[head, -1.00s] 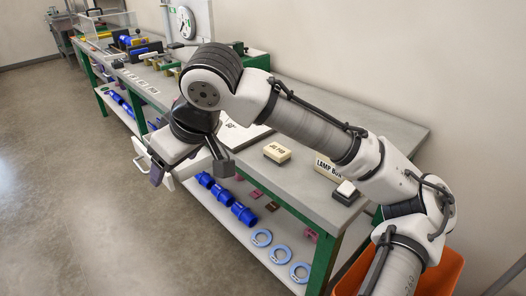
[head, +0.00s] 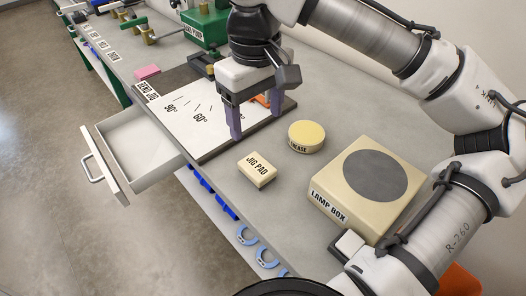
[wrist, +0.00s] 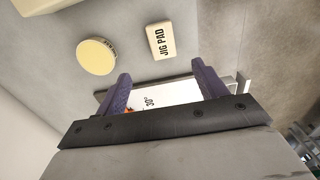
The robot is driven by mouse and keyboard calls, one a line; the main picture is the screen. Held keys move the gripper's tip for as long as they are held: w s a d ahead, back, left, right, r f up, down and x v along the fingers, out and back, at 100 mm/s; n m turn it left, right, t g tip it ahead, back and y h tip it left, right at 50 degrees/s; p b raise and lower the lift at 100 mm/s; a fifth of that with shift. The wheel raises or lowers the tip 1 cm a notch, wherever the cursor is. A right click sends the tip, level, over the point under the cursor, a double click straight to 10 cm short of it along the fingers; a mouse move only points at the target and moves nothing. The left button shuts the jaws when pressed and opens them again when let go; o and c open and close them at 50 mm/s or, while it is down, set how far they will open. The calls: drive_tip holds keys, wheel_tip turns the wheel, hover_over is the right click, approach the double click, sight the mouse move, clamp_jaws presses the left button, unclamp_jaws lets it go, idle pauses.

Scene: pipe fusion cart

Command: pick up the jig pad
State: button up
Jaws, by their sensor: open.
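The jig pad (head: 257,169) is a small cream block with its name on it, lying on the grey bench top near the front edge. It also shows in the wrist view (wrist: 161,41), beyond the fingertips. My gripper (head: 253,119) has purple fingers and is open and empty. It hangs over the right part of the white bend jig board (head: 190,118), to the upper left of the jig pad and apart from it. In the wrist view the fingers (wrist: 162,82) stand wide apart with the board between them.
A round grease tin (head: 307,136) stands right of the jig pad. The large lamp box (head: 366,186) stands farther right. An open drawer (head: 135,150) sticks out at the left. A pink block (head: 147,72) and the green pump (head: 205,27) are farther back.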

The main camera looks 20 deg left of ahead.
sight(257, 165)
drive_tip(key=f, duration=1.3)
drive_tip(key=shift+s+f, duration=0.25)
drive_tip(key=shift+f, duration=0.05)
drive_tip(key=c, duration=1.1)
drive_tip(key=shift+o, duration=0.2)
drive_tip(key=shift+r, duration=0.15)
wheel_tip(257, 165, up, 20)
